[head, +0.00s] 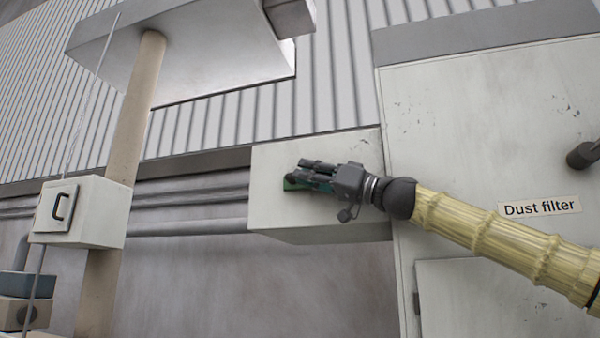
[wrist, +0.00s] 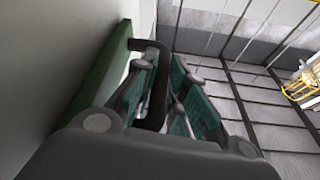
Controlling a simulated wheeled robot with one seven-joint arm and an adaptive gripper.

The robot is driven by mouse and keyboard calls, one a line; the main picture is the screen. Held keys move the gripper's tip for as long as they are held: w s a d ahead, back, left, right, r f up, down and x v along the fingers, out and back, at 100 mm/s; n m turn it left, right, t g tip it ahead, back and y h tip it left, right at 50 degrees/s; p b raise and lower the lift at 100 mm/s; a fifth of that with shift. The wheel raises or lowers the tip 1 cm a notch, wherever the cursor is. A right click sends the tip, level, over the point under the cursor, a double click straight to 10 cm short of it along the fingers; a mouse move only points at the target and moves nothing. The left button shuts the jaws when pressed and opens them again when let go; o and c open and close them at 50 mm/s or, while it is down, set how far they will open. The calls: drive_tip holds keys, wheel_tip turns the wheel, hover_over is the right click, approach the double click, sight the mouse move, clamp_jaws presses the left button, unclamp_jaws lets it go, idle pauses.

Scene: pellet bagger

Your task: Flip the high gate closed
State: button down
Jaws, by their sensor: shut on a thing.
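A pale grey box (head: 272,214) is fixed beside the dust filter cabinet, high on the wall. A green plate (head: 290,185) shows on its front, mostly hidden by my gripper (head: 308,174). In the wrist view the green plate (wrist: 98,84) runs along the pale wall, and a dark bent handle (wrist: 158,95) stands out from it. My gripper's fingers (wrist: 162,66) have the handle between them and are shut on it. I cannot tell from these views which way the gate itself stands.
The dust filter cabinet (head: 480,130) stands right of the box, with a dark knob (head: 582,155). Horizontal pipes (head: 190,228) run left of the box. A smaller box with a dark handle (head: 60,206) is on a post at left. Floor lies far below.

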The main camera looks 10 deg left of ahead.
drive_tip(key=c, duration=1.5)
unclamp_jaws()
drive_tip(key=shift+w+d, duration=0.15)
drive_tip(key=shift+w, duration=0.05)
drive_tip(key=shift+o, duration=0.2)
drive_tip(key=shift+w, duration=0.1)
drive_tip(key=v, duration=1.2)
